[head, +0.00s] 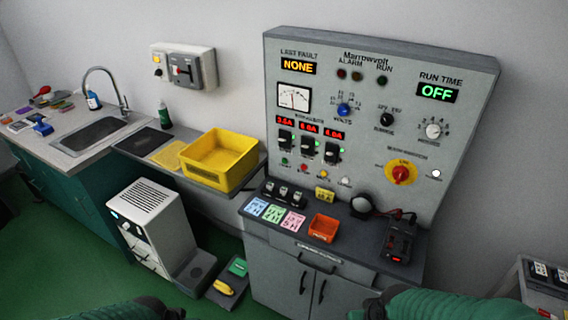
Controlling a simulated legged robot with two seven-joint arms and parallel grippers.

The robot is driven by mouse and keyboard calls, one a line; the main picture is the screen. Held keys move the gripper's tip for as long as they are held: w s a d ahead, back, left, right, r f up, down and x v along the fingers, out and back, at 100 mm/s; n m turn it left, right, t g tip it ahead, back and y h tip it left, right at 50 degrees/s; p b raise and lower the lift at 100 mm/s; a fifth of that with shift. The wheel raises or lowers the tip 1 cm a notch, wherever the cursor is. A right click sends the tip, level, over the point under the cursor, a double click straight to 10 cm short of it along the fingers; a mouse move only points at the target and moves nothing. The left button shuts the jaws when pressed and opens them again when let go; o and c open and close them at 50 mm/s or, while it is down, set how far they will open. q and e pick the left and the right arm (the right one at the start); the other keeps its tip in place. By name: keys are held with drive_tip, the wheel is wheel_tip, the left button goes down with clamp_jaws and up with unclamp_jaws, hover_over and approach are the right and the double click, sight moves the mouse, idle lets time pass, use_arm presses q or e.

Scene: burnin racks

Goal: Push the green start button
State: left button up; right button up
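The control panel (376,130) stands upright at the back on a grey cabinet. A small green button (285,161) sits at the lower left of the panel, left of a red button (304,167), a yellow one (323,174) and a pale one (346,181). Its label is too small to read. The run time display (437,93) reads OFF and the last fault display (298,67) reads NONE. Parts of my two arms show along the bottom edge, well away from the panel. No gripper fingers show.
On the cabinet's ledge lie coloured cards (275,215), an orange bin (324,228) and a dark handheld meter (397,240). A yellow crate (219,159) stands on the counter to the left. A white floor unit (150,215) stands below. The space before the green button is clear.

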clamp_jaws()
idle(1.3)
